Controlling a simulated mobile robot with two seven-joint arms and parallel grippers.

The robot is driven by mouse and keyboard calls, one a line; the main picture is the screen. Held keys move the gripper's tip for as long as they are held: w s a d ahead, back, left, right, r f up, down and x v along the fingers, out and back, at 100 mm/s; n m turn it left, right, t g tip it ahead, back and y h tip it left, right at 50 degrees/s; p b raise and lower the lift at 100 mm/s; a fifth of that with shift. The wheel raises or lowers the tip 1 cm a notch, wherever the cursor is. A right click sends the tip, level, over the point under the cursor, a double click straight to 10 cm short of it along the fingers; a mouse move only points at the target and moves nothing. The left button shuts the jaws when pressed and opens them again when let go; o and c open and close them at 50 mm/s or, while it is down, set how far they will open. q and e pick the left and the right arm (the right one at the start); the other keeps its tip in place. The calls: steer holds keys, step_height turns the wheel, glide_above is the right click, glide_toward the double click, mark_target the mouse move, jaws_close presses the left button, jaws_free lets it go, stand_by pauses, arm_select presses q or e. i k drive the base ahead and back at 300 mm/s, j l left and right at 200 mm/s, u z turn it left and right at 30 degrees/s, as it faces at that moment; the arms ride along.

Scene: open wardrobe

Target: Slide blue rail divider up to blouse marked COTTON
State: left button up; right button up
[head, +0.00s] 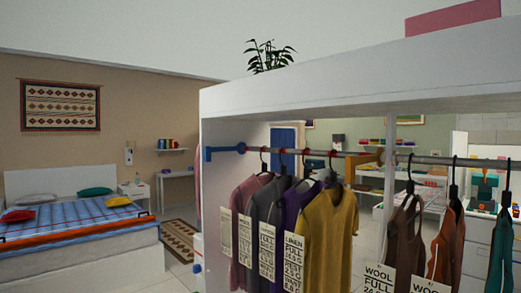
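After a gap hang a brown top (404,236), a rust one (444,245) and a green one (500,262). Two tags there read WOOL. I cannot read COTTON anywhere. Neither gripper is in view.
The white wardrobe top (360,75) runs above the rail, carrying a plant (270,57) and a pink box (452,18). A bed (75,235) stands off to the left.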

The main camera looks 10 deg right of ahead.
mark_target(207, 150)
steer(key=i+j, duration=0.35)
steer(key=i, duration=0.15)
steer(key=i+j+u, duration=0.15)
steer(key=i+j, duration=0.2)
steer(key=i, duration=0.1)
